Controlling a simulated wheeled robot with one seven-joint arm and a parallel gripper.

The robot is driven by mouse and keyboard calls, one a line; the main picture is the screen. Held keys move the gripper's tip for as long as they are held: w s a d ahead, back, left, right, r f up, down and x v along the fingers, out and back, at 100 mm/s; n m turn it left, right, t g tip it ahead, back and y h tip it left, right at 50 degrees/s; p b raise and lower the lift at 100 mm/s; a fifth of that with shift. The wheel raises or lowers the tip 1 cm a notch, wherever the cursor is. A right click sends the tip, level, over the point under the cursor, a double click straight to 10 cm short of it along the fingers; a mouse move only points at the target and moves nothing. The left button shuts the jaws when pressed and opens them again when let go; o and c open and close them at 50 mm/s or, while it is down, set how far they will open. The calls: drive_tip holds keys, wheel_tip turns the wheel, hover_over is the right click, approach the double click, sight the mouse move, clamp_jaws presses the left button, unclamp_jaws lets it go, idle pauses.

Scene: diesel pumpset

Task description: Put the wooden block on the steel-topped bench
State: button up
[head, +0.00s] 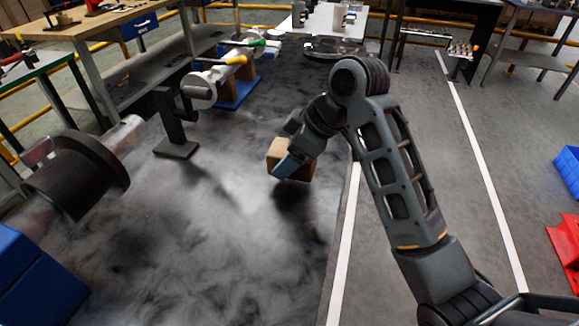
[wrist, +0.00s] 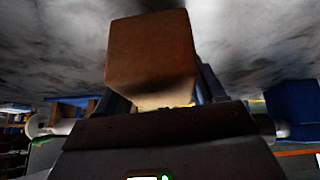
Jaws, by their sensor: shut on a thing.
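The wooden block (head: 304,171) is a brown cube held in the air above the stained grey floor, near the middle of the head view. My gripper (head: 288,166) is shut on it, with a blue-grey finger across its near side. In the wrist view the wooden block (wrist: 152,52) fills the upper middle, between the fingers of my gripper (wrist: 155,95). A pale, metal-looking bench top (head: 325,20) stands at the far top centre with small items on it; it may be the steel-topped bench.
A wooden-topped bench (head: 90,22) is at the upper left. A black stand (head: 176,150) and a large dark flanged shaft (head: 75,178) stand on the left. A red object (head: 566,252) and blue bin (head: 569,170) sit at the right edge. Floor around the white lines is clear.

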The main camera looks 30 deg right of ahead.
wheel_tip(320, 180, down, 4)
drive_tip(key=shift+r, duration=0.25)
drive_tip(key=o, duration=1.2)
drive_tip(key=shift+c, duration=0.2)
drive_tip(key=shift+s+r, duration=0.1)
drive_tip(key=p+v, duration=0.2)
drive_tip(key=v, duration=1)
